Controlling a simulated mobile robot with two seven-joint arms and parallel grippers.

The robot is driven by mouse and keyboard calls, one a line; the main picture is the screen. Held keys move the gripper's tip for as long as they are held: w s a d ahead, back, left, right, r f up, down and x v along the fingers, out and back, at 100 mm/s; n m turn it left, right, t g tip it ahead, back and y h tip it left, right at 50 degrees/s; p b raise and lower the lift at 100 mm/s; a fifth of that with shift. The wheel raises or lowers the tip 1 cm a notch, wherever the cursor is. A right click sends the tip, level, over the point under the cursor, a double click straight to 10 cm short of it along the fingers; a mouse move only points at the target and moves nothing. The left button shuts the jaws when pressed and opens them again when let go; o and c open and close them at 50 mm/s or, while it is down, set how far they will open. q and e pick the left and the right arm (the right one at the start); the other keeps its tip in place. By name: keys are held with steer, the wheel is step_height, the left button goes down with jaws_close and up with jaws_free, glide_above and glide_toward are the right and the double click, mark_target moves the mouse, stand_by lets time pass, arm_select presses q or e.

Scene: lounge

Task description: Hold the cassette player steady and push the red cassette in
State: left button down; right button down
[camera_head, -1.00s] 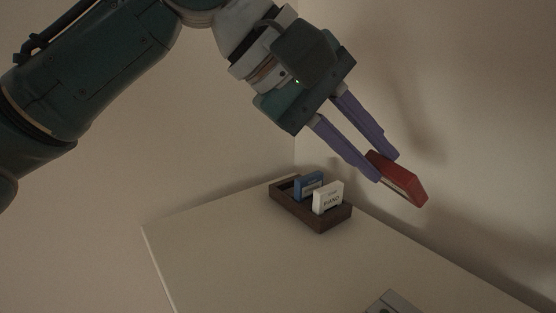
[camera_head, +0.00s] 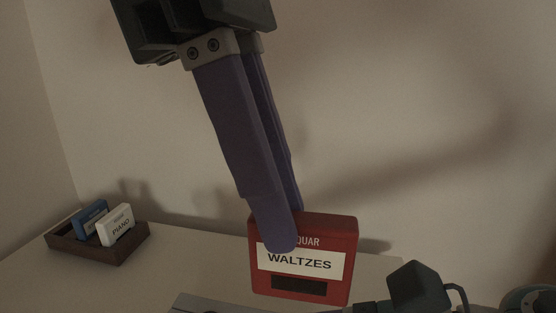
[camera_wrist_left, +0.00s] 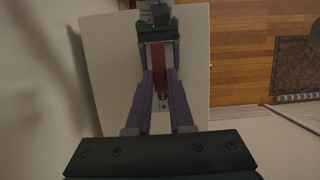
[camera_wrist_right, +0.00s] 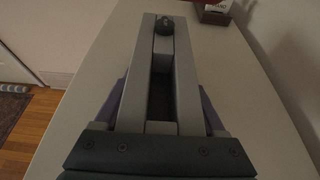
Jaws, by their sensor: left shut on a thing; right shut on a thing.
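My left gripper (camera_head: 283,230) is shut on the upper left part of the red cassette (camera_head: 335,240), which has a white label reading WALTZES. The cassette hangs upright, slightly tilted. In the left wrist view the red cassette (camera_wrist_left: 160,68) shows edge-on between the purple fingers. The grey cassette player (camera_wrist_right: 187,85) fills the middle of the right wrist view, with a long dark slot and a dark knob. My right gripper (camera_wrist_right: 163,88) is shut on it, one finger along each side. In the head view only a strip of the player (camera_head: 190,303) shows at the bottom edge.
A wooden rack (camera_head: 120,250) with a blue cassette (camera_head: 90,217) and a white PIANO cassette (camera_head: 117,226) stands at the left on the pale table (camera_head: 190,260). A wall rises behind. The tabletop between rack and player is clear.

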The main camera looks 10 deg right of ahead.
mark_target(253, 256)
arm_select(q)
steer(key=shift+f, duration=2.8)
steer(key=shift+f, duration=1.85)
steer(key=c, duration=0.7)
jaws_free()
steer(key=shift+a+r, duration=0.1)
steer(key=shift+r, duration=0.05)
steer(key=shift+v, duration=2.9)
arm_select(e)
jaws_free()
